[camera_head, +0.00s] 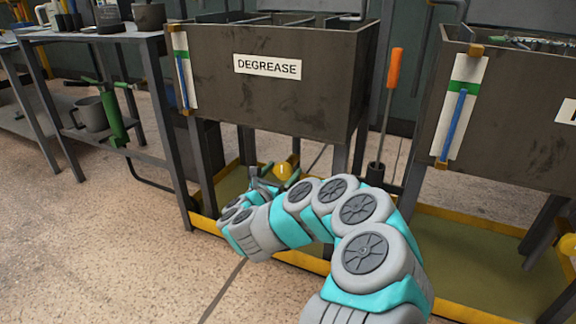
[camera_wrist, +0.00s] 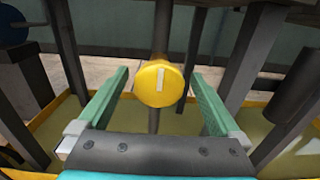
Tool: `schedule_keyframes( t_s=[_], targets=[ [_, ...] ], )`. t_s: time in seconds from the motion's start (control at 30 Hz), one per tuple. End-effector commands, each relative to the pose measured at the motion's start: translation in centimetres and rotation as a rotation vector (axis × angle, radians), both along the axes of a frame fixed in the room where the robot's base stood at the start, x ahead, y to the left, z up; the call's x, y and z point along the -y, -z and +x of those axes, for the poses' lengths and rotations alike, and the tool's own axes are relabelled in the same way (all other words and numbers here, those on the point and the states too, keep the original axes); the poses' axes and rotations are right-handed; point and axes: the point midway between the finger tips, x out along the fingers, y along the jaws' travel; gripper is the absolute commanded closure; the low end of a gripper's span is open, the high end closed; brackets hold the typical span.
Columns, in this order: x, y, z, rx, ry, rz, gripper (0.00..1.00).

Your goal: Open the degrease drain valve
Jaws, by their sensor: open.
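The degrease tank (camera_head: 270,85) is a dark metal box labelled DEGREASE, on legs. Below it is a round yellow valve knob (camera_head: 284,171) with a pale mark. In the wrist view the yellow knob (camera_wrist: 159,83) sits at the end of a pipe, and its pale mark stands nearly upright. My gripper (camera_head: 266,182) is low under the tank, close to the knob. In the wrist view my gripper (camera_wrist: 160,100) is open, with one green finger on each side of the knob. I cannot tell whether either finger touches it.
A yellow-edged drip tray (camera_head: 205,222) lies under the tank. Tank legs stand on both sides of my gripper. An orange-handled tool (camera_head: 394,68) stands upright right of the tank. A second tank (camera_head: 505,120) is at the right. A bench (camera_head: 110,38) is at the left. Open floor (camera_head: 110,240) lies front left.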

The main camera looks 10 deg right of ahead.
Motion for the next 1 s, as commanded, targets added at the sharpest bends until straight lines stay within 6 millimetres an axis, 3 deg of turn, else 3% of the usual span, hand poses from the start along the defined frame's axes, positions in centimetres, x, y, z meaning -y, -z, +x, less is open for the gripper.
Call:
schedule_keyframes(
  t_s=[0.3,0.6,1.0],
  targets=[
    [2.1,0.1,3.0,-0.003,-0.002,-0.002,0.0],
    [2.3,0.1,3.3,-0.003,-0.004,0.0,0.0],
    [2.3,0.1,3.3,-0.003,-0.003,0.0,0.45]
  ],
)
